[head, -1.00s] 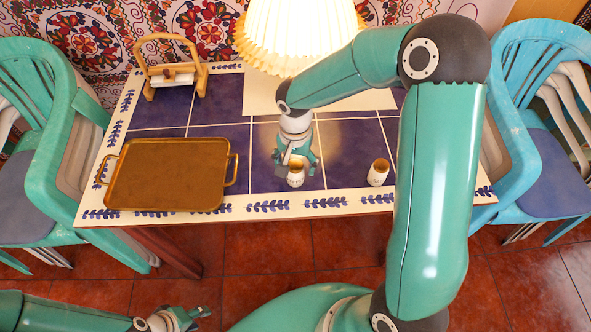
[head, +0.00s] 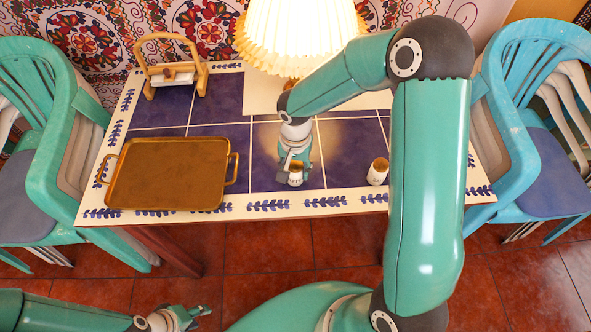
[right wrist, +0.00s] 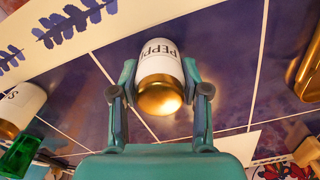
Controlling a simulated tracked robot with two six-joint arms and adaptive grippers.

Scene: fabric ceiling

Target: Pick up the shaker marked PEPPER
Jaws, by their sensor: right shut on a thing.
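The PEPPER shaker (head: 295,180) is white with a gold cap and stands near the front edge of the tiled table. In the right wrist view the shaker (right wrist: 160,64) shows the letters "PEPP" and sits between both fingers. My right gripper (head: 296,170) is shut on it; the gripper also shows in the wrist view (right wrist: 158,78). A second white shaker (head: 377,177) with a gold cap stands to the right; an "S" shows on it in the wrist view (right wrist: 25,102). My left gripper (head: 198,316) is low in the head view, away from the table, its opening unclear.
A gold tray (head: 223,190) with handles lies on the left of the table. A wooden holder (head: 203,75) stands at the back left. A pleated lamp shade (head: 300,35) hangs close above the back. Chairs (head: 60,130) flank the table.

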